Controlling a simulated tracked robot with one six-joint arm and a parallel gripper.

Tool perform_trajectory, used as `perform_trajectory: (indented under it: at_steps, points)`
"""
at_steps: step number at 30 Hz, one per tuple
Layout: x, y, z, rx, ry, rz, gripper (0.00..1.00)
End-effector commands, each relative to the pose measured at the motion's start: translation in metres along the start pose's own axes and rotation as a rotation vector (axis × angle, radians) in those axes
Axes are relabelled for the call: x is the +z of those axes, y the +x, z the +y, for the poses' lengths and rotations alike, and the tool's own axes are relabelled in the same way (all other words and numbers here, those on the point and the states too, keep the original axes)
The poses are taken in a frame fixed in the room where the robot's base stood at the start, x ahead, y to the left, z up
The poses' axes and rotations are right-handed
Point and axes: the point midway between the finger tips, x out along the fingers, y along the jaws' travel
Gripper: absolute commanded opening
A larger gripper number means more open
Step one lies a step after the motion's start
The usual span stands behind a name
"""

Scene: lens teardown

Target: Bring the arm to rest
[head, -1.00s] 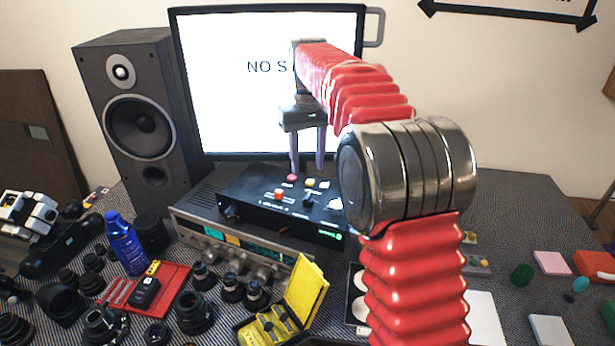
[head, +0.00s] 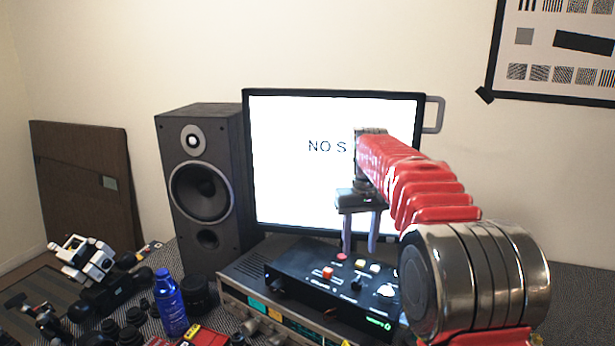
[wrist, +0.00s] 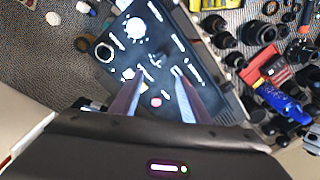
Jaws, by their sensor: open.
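My gripper (head: 359,251) hangs pointing down in front of the monitor, above the back of the black control box. Its two fingers are apart with nothing between them. In the wrist view the open fingers (wrist: 155,92) reach over the black box (wrist: 150,45), with a red button (wrist: 156,102) showing between them. My arm, in red ribbed sleeves with a metal joint, comes in from the lower right and hides part of the box's right side and of the monitor. I cannot tell whether the fingertips touch the box.
The monitor (head: 290,180) stands close behind my gripper, with a dark speaker (head: 204,190) at its left. The box sits on a silver receiver (head: 240,298).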

Motion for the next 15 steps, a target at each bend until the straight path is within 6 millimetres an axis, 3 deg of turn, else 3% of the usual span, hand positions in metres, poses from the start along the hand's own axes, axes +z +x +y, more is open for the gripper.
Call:
perform_trajectory:
  at_steps: [6, 15]
  points:
    - [0.026, 0.019, -0.003, 0.002, 0.028, 0.014, 0.42]
    - [0.077, 0.022, -0.009, 0.006, 0.061, 0.063, 0.42]
